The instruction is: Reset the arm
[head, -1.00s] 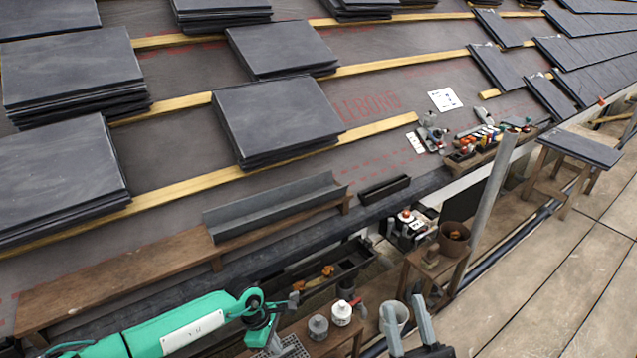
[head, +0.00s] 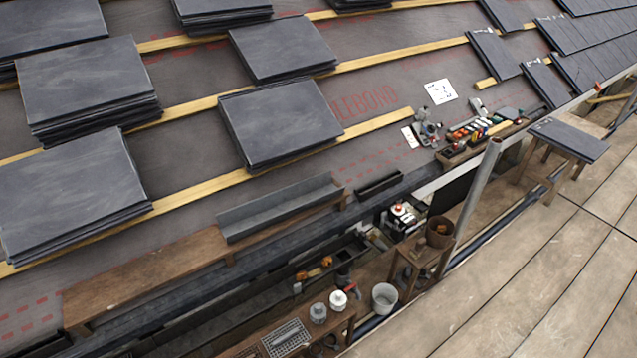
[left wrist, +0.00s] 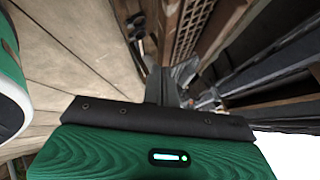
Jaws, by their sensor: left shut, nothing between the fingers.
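My left gripper (left wrist: 158,85) shows only in the left wrist view, beyond my green wrist housing and its black band. Its grey fingers are shut with nothing between them. It points along the brown plank boards (left wrist: 85,60), and dark timber and metal edges lie to its right. Neither arm shows in the head view. My right gripper is out of sight.
Slate stacks (head: 280,120) rest on the battened roof at left and centre. A long wooden bench (head: 150,275) runs along the eave. A small table holds two jars (head: 318,312). A bucket (head: 385,298) and a scaffold pole (head: 478,185) stand nearby.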

